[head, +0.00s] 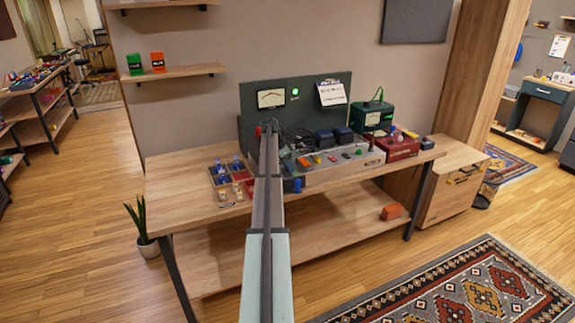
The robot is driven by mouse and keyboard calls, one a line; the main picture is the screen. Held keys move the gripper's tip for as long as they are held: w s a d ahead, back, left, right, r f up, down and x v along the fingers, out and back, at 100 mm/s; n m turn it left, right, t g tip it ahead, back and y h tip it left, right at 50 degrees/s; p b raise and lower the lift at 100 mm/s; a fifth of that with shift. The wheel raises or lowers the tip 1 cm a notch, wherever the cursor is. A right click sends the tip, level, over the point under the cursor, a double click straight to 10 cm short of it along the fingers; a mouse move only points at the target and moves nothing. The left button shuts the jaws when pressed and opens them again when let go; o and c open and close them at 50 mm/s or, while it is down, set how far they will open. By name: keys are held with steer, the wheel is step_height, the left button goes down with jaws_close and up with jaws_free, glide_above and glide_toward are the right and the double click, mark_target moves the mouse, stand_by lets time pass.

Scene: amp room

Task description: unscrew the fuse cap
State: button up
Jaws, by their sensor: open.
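My arm reaches from the bottom of the head view to the amplifier chassis (345,172) on the workbench. My gripper (269,126) is at its far end, small and dark, open, in front of the left part of the dark green upright panel (308,98). I cannot pick out the fuse cap; it is too small to tell or hidden behind my arm and gripper. A small red spot shows just left of the gripper, but I cannot tell what it is.
The wooden bench (190,168) holds a tray of small parts (217,176) at left. A green meter box (374,117) and a red box (402,148) stand at right. Dark blocks crowd the chassis top. A shelf (183,72) hangs above left.

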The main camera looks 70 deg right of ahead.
jaws_close()
stand_by(0.4)
